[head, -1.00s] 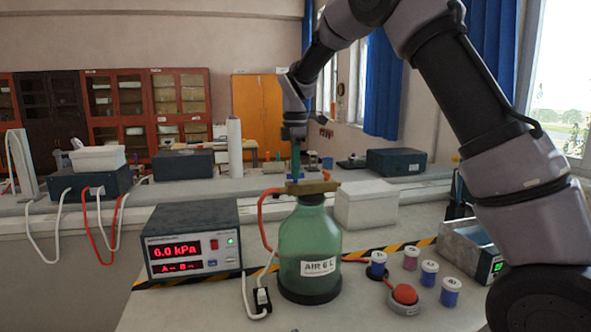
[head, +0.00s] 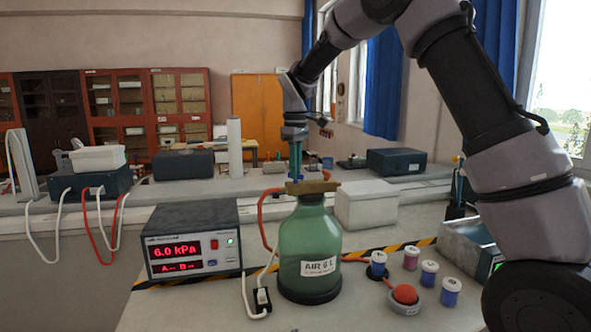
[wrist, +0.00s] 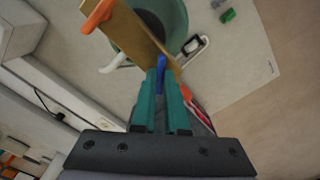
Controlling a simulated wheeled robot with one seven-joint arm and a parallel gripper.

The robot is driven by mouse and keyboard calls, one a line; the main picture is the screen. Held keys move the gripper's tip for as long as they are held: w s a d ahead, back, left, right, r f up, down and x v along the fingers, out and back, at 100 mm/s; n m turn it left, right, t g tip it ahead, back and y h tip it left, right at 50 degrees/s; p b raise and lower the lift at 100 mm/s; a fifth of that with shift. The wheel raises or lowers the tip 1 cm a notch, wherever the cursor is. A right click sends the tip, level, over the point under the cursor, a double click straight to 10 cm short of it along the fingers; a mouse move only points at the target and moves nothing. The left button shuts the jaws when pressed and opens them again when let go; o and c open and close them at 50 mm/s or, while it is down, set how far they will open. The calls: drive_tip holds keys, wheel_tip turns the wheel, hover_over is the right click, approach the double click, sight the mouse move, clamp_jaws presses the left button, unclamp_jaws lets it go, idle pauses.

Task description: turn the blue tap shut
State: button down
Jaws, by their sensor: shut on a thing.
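The blue tap (wrist: 161,68) shows in the wrist view between the green fingertips of my gripper (wrist: 162,85). My gripper is shut on it. In the head view my gripper (head: 296,172) points down above the brass-coloured bar (head: 316,187) on top of the green bottle (head: 308,238), labelled AIR 6 L. The fingers hide most of the tap there. The bar also shows in the wrist view (wrist: 146,32), with an orange part at its end. A red hose runs to the bottle top.
A meter (head: 192,240) reading 6.0 kPa stands left of the bottle. Several small lidded jars and a red button (head: 404,294) stand to the right. A white box (head: 366,205) is behind.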

drive_tip(key=m, duration=0.4)
drive_tip(key=shift+m, duration=2.2)
drive_tip(key=c, duration=0.9)
unclamp_jaws()
drive_tip(key=shift+c, duration=0.2)
drive_tip(key=shift+r, duration=0.1)
wheel_tip(320, 180, up, 11)
drive_tip(key=shift+d, duration=0.1)
